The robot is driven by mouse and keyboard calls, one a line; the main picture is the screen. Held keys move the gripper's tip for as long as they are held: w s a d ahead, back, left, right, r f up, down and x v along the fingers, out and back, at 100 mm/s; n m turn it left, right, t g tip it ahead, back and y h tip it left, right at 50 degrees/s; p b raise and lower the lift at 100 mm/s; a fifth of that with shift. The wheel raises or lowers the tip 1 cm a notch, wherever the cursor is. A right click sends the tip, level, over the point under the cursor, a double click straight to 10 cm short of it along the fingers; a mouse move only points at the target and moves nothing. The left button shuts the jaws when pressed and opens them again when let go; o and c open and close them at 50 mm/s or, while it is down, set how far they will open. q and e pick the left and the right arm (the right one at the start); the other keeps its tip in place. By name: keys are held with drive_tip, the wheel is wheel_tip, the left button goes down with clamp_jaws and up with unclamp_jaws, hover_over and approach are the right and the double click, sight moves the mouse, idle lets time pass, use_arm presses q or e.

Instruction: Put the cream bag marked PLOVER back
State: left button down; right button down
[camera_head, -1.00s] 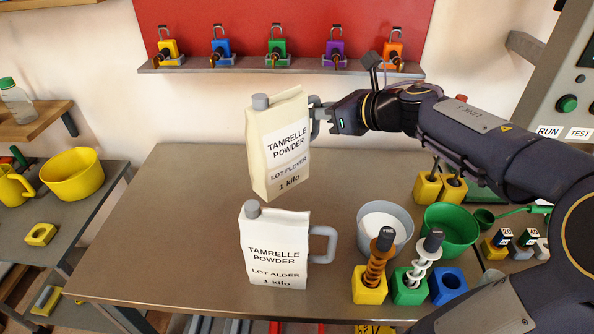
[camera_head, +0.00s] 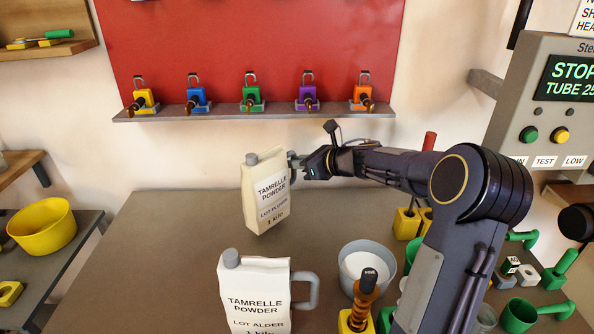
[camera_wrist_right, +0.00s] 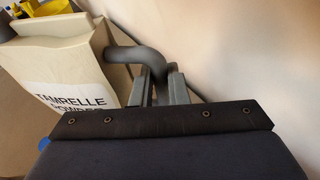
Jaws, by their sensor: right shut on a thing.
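The cream bag marked PLOVER (camera_head: 262,196) is near the back of the table in the head view, tilted a little. I cannot tell whether its base touches the table. My right gripper (camera_head: 298,166) is at its right side, shut on its grey handle. The bag (camera_wrist_right: 62,75) and handle (camera_wrist_right: 138,58) also show in the right wrist view, with the gripper fingers (camera_wrist_right: 158,84) at the handle. A white bag marked ALDER (camera_head: 255,296) stands upright in front, its bottom cut off by the frame edge. My left gripper is not in view.
A grey bowl of white powder (camera_head: 346,258) and a brown-coiled tool in a yellow block (camera_head: 355,318) stand right of the ALDER bag. A red board with a shelf of padlocks (camera_head: 250,112) is on the wall behind. The table's left part (camera_head: 150,250) is clear.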

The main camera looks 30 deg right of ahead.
wheel_tip(320, 180, down, 2)
drive_tip(key=shift+f, duration=0.2)
drive_tip(key=shift+f+b, duration=0.15)
drive_tip(key=shift+b, duration=0.2)
drive_tip(key=c, duration=1.4)
unclamp_jaws()
drive_tip(key=v, duration=1.2)
drive_tip(key=shift+s, duration=0.1)
